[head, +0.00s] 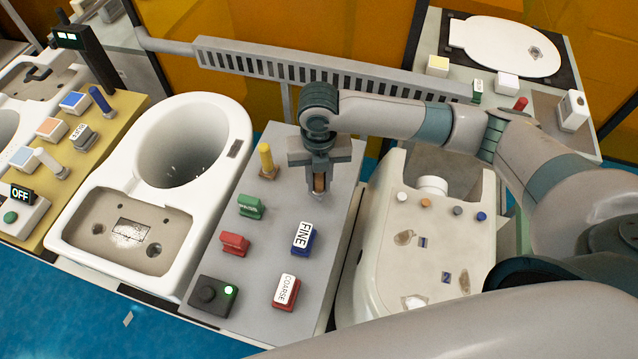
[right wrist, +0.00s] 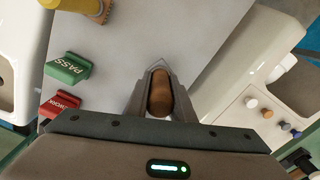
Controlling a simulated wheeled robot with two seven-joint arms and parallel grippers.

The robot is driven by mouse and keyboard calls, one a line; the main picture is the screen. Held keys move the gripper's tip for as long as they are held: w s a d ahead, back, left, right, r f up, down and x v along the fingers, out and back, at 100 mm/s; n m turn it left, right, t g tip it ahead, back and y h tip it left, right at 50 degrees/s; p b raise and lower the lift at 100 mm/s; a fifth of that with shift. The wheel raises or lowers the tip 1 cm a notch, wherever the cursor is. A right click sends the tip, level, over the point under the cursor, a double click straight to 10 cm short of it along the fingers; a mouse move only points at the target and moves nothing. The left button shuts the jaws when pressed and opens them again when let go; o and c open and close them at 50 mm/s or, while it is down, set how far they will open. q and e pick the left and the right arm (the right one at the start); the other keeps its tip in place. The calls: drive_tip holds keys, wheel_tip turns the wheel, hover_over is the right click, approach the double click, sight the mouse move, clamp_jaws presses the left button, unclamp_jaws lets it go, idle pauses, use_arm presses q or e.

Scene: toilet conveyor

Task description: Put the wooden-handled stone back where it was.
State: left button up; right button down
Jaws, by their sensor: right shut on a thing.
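My right gripper (head: 319,190) reaches down over the right part of the grey bench top, behind the blue FINE block. It is shut on the wooden handle (right wrist: 160,92) of the stone. The brown handle stands between both fingers in the right wrist view. A little of it also shows in the head view (head: 319,182). The stone under the handle is mostly hidden by the fingers. I cannot tell whether it touches the grey bench top (head: 275,200). My left gripper is not in view.
On the bench are a yellow-handled brush (head: 266,158), a green PASS block (head: 251,206), a red block (head: 234,243), the blue FINE block (head: 303,239), the red COARSE block (head: 287,291) and a black button box (head: 213,296). White toilets stand left (head: 205,115) and right (head: 385,260).

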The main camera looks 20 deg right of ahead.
sight(319, 187)
drive_tip(key=shift+f+p, duration=0.4)
drive_tip(key=shift+f, duration=0.95)
drive_tip(key=shift+f, duration=0.15)
drive_tip(key=c, duration=1.5)
unclamp_jaws()
wheel_tip(319, 187, up, 12)
drive_tip(key=b, duration=0.4)
drive_tip(key=shift+f, duration=0.2)
drive_tip(key=shift+r, duration=0.35)
